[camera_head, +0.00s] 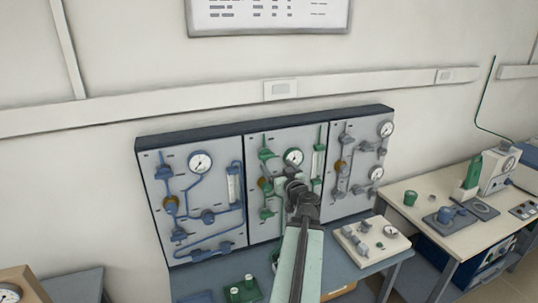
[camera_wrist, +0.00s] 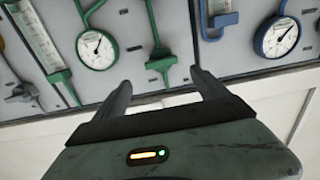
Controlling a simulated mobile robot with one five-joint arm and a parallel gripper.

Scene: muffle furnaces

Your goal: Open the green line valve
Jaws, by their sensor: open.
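The green line runs on the middle wall panel (camera_head: 293,140). An upper green valve (camera_head: 266,154) sits left of the round green-rimmed gauge (camera_head: 293,157), and a lower green fitting (camera_head: 266,213) shows beneath. In the wrist view, a green valve (camera_wrist: 161,64) with a flared handle lies just beyond and between my fingertips, with the green gauge (camera_wrist: 96,48) beside it. My gripper (camera_head: 293,183) is open and empty in front of the panel; the wrist view shows its two fingers (camera_wrist: 160,80) apart. My gripper and arm hide the panel's centre.
A blue-line panel (camera_head: 215,222) stands left and a grey-line panel (camera_head: 340,205) right. The bench below carries a pale block with grey fittings (camera_head: 372,238) and a green-knobbed base (camera_head: 243,290). A second table (camera_head: 420,222) with instruments stands right.

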